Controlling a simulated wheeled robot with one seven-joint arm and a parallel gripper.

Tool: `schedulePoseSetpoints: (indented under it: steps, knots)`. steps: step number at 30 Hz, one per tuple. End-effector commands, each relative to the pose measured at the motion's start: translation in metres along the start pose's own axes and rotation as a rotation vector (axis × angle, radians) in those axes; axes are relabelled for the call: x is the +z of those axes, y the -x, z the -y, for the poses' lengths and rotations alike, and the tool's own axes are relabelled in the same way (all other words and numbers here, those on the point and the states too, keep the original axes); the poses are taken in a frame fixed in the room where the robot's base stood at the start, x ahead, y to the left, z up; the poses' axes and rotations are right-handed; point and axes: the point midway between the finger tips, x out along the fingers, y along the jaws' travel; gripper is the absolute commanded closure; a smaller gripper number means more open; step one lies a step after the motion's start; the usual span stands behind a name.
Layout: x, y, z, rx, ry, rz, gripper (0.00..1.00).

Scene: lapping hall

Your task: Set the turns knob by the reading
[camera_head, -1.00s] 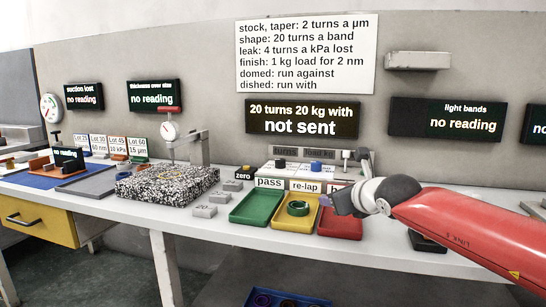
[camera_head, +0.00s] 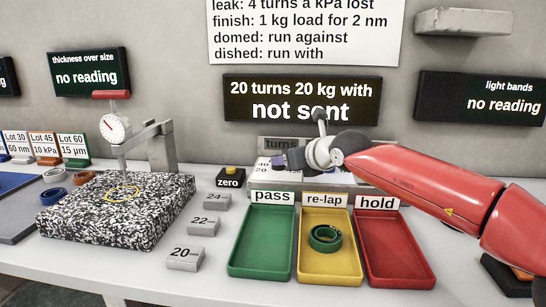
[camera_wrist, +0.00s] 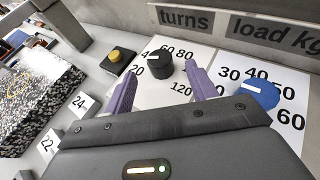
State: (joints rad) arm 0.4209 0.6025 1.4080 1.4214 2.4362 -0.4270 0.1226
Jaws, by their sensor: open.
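The turns knob (camera_wrist: 160,70) is black with a white mark, on a white dial plate under the "turns" label. Its mark points to the left side of the dial, near 20 and 40; I cannot tell exactly where. My gripper (camera_wrist: 163,78) is open, its two purple fingers apart on either side of the knob in the wrist view; I cannot tell if they touch it. In the head view my gripper (camera_head: 279,162) covers the knob. The order display (camera_head: 302,99) reads "20 turns 20 kg with" and "not sent".
A blue load knob (camera_wrist: 260,95) is close to the right. A yellow zero button (camera_wrist: 115,57) is at the left. The pass (camera_head: 262,248), re-lap (camera_head: 330,270) and hold (camera_head: 397,250) trays stand in front; a green ring (camera_head: 324,238) lies in re-lap. A rule sheet (camera_head: 300,30) hangs above.

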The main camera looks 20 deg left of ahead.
Motion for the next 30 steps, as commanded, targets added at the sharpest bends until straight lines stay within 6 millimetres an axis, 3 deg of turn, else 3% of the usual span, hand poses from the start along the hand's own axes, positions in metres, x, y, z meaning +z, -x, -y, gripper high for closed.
schedulePoseSetpoints:
  steps: [12, 25, 30]
  knots:
    - [0.001, -0.056, -0.001, 0.002, 0.001, 0.001, 0.43]
    - [0.0, -0.066, 0.0, -0.001, 0.002, 0.0, 0.43]
    - [0.0, -0.066, 0.0, -0.001, 0.002, 0.0, 0.65]
